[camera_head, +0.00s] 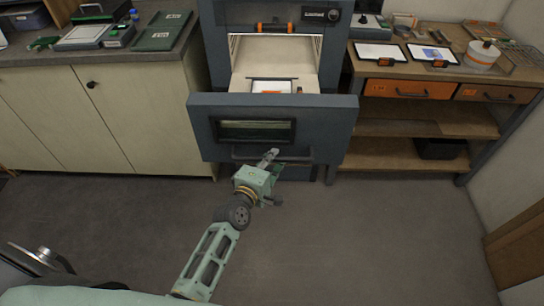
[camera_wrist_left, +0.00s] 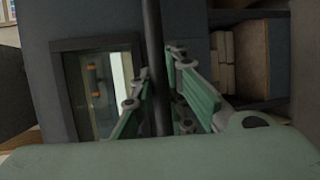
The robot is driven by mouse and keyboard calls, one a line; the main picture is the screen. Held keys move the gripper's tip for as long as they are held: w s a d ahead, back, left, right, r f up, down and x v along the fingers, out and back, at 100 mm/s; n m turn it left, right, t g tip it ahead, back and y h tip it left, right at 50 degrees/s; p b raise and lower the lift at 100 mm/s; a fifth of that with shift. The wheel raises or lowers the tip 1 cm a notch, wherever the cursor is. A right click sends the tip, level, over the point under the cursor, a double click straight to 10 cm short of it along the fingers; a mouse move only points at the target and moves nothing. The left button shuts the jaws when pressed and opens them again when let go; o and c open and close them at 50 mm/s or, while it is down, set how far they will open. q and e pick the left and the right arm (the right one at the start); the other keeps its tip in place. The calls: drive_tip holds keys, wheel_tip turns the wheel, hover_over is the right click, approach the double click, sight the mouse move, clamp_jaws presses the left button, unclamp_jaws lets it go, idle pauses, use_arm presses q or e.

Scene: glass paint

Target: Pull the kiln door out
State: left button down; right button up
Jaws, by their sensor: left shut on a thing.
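The kiln (camera_head: 213,45) is a dark blue-grey cabinet at the back centre of the head view. Its door (camera_head: 330,120), with a small window, stands out in front of the kiln body, and the pale chamber behind it is open to view. A bar handle (camera_head: 300,158) runs along the door's lower front. My left gripper (camera_head: 270,158) is at this handle. In the left wrist view the dark handle bar (camera_wrist_left: 154,60) passes between the fingers of my left gripper (camera_wrist_left: 160,90), which is shut on it. My right gripper is not in view.
A white-topped piece (camera_head: 271,87) lies inside the kiln chamber. A cabinet with a counter (camera_head: 110,115) stands on the left. A wooden bench (camera_head: 400,128) with drawers and trays stands on the right. The grey floor (camera_head: 360,240) before the kiln is clear.

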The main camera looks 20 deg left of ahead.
use_arm(q)
drive_tip(key=c, duration=1.7)
unclamp_jaws()
drive_tip(key=shift+c, duration=0.2)
drive_tip(key=v, duration=1.2)
